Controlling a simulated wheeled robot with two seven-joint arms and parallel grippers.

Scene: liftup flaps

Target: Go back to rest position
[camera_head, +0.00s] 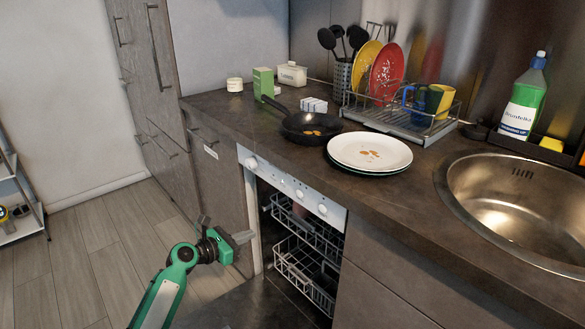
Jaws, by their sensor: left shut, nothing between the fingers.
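My left gripper (243,238) is on a green and black arm that comes in from the lower left. Its fingers are shut with nothing between them. It is in front of the left edge of the open dishwasher (252,200), below the counter. I cannot tell whether it touches the dishwasher frame. The dishwasher door (235,308) is folded down, low in the picture, and wire racks (300,262) show inside. My right gripper is not in view.
The counter (400,210) holds a pan (310,127), a plate stack (369,152), a dish rack (405,122) and a soap bottle (522,100) near the sink (520,205). Free floor (110,245) lies to the left, with a shelf (20,215) at the far left.

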